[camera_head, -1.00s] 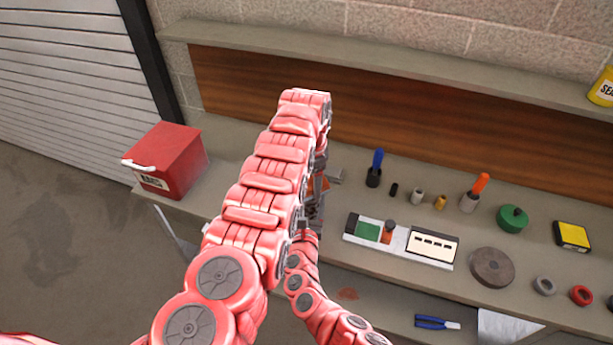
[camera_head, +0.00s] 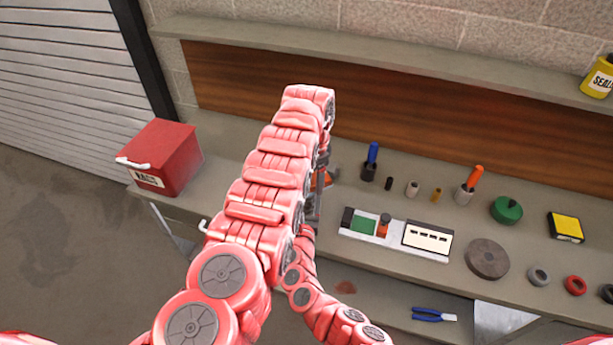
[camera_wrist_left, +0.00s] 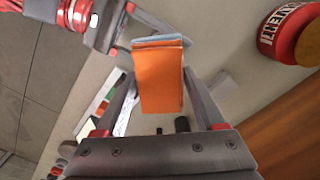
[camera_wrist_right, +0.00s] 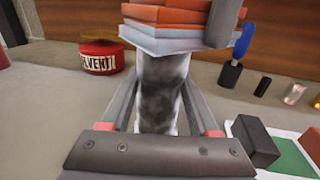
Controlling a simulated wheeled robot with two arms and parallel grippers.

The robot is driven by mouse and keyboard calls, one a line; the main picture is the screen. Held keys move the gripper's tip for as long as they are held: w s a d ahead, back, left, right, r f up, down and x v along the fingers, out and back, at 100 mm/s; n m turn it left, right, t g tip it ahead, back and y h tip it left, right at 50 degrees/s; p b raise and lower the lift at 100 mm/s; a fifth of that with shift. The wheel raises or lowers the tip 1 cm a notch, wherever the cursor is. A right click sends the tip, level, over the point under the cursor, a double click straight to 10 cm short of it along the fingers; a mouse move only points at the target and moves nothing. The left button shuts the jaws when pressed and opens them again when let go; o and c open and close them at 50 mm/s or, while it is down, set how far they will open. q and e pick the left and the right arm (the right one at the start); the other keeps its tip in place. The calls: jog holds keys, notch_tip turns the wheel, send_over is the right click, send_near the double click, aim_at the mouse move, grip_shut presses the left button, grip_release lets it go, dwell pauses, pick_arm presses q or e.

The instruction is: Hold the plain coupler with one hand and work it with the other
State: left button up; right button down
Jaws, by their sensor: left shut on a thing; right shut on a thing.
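The plain coupler (camera_wrist_right: 160,90) looks like an upright mottled grey cylinder in the right wrist view. My right gripper (camera_wrist_right: 160,104) is shut on it. My left gripper (camera_wrist_left: 160,95) is shut on an orange block (camera_wrist_left: 158,65) with blue-grey layers at its end. In the right wrist view the block (camera_wrist_right: 165,20), with orange and blue-grey layers, sits against the coupler's top; whether they touch is unclear. In the head view my left arm hides the coupler, and only a bit of orange near my left gripper (camera_head: 320,182) shows.
A red solvent can (camera_wrist_right: 100,58) stands behind. A red rags box (camera_head: 165,158) is on the bench's left. To the right are a tray (camera_head: 395,233), several small fittings, a green canister (camera_head: 506,210) and a brown disc (camera_head: 487,259). Pliers (camera_head: 433,314) lie below.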

pick_arm(q)
jog(key=shift+w+a, duration=0.25)
jog(key=shift+a, duration=0.9)
jog(key=shift+w+a+f, duration=0.15)
jog(key=shift+a, duration=0.25)
jog(key=shift+d+r, duration=0.15)
jog(key=shift+r, duration=0.15)
jog(key=shift+c, duration=0.8)
jog(key=shift+s+d+f, duration=0.2)
jog(key=shift+d+f, duration=0.05)
jog(key=shift+d, duration=0.25)
jog(key=shift+s+d, duration=0.2)
jog(key=shift+d, duration=0.45)
jog(key=shift+w+a, duration=0.2)
jog(key=shift+a, duration=0.8)
jog(key=shift+w+a+r, duration=0.15)
jog(key=shift+r, duration=0.35)
jog(key=shift+w+a+r, duration=0.1)
jog(key=shift+a+r, duration=0.05)
jog(key=shift+r, duration=0.35)
jog(key=shift+a+r, duration=0.1)
jog(key=shift+r, duration=3.05)
